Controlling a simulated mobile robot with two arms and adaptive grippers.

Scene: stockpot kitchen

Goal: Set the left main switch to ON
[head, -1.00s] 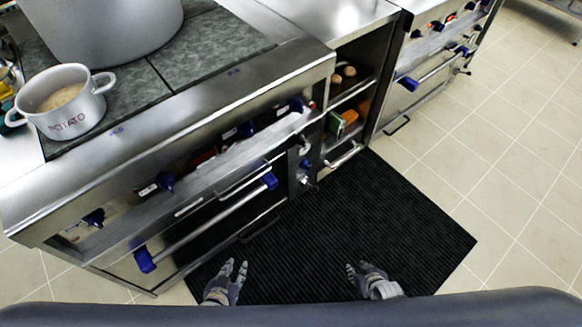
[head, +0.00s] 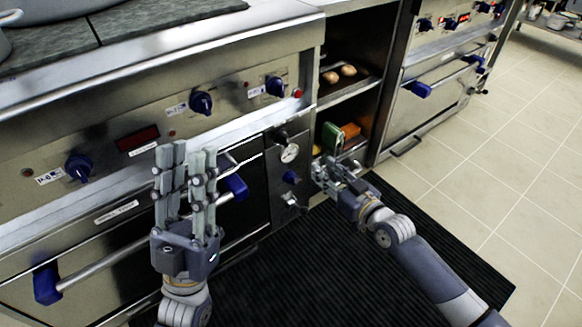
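Several blue knobs and switches sit on the steel front of the left oven. I cannot tell which is the main switch, nor read any ON mark. My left gripper (head: 187,152) points up in front of the oven front, fingers straight, open and empty, hiding part of the oven door. My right gripper (head: 328,172) is right of the panel, apart from the blue switch, fingers spread and empty.
Blue oven knobs (head: 201,103) line the front, with a red display (head: 138,139) between them. The oven door handle (head: 110,265) sticks out below. An open shelf (head: 345,86) stands to the right, then a second oven (head: 425,110). A black mat (head: 300,262) covers the floor.

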